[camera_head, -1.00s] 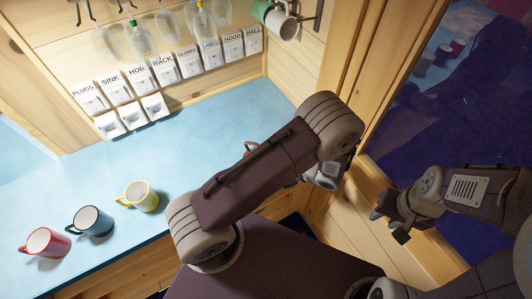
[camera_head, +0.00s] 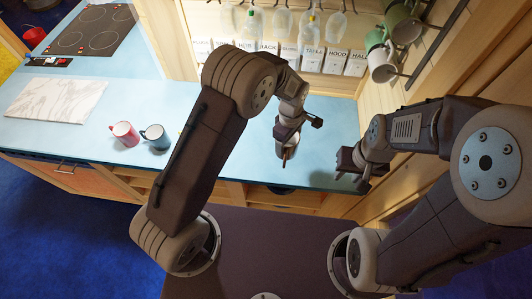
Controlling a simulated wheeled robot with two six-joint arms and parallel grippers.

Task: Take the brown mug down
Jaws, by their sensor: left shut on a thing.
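My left gripper (camera_head: 290,145) hangs over the blue counter (camera_head: 225,110), in front of the row of labelled switches. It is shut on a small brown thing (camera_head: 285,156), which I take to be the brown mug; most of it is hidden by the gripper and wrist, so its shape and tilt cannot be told. My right gripper (camera_head: 352,170) is empty near the counter's right end, its dark fingers apart. Green mugs (camera_head: 404,24) and a pale mug (camera_head: 382,66) hang on the right wall; no brown mug shows among them.
A red mug (camera_head: 125,133) and a dark blue mug (camera_head: 155,138) stand on the counter; my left arm hides most of the yellow one. A marble board (camera_head: 55,98) and hob (camera_head: 93,28) lie farther left. Glasses (camera_head: 283,20) hang at the back.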

